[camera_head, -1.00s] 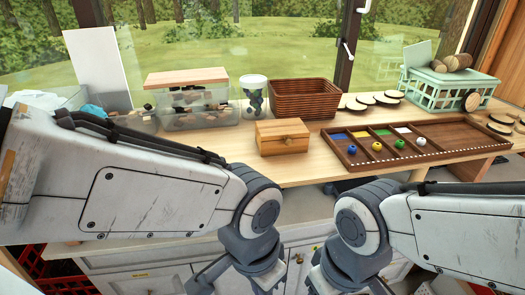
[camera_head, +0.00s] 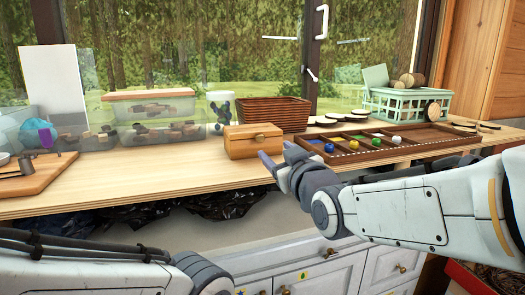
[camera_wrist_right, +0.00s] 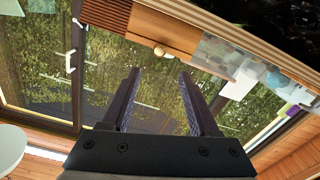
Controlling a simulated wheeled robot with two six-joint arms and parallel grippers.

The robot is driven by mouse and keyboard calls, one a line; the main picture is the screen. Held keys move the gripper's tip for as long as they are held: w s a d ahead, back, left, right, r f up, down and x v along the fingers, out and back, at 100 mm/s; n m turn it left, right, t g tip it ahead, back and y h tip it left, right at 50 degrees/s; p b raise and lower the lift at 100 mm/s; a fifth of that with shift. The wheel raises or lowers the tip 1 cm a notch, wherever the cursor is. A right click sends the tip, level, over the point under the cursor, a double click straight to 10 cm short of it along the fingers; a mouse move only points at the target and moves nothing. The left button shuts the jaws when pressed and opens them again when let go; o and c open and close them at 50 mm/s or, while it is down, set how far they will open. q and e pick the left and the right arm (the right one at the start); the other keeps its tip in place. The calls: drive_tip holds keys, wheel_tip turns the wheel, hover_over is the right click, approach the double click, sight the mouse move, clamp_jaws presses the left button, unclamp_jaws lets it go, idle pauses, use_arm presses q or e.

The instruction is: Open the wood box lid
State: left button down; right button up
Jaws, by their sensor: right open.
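The wood box (camera_head: 253,142) stands on the wooden counter, its lid shut. A small round knob shows on it in the right wrist view, where the box (camera_wrist_right: 172,30) is upside down beyond my fingertips. My right gripper (camera_head: 276,153) is at the box's front right, near its lower right corner in the head view. In the right wrist view its two fingers (camera_wrist_right: 158,73) are spread with nothing between them; the box lies beyond the tips. Whether a finger touches the box cannot be told. My left arm shows at the bottom left, its gripper out of view.
A brown wicker basket (camera_head: 272,113) stands behind the box. A compartment tray (camera_head: 420,139) with coloured balls lies to the right. Clear bins (camera_head: 155,131) and a cutting board (camera_head: 36,178) are to the left. Bare counter (camera_head: 150,180) lies in front of the box.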

sight(260, 138)
drive_tip(key=x, duration=1)
drive_tip(key=shift+p, duration=0.3)
clamp_jaws()
drive_tip(key=shift+f, duration=0.1)
idle(0.8)
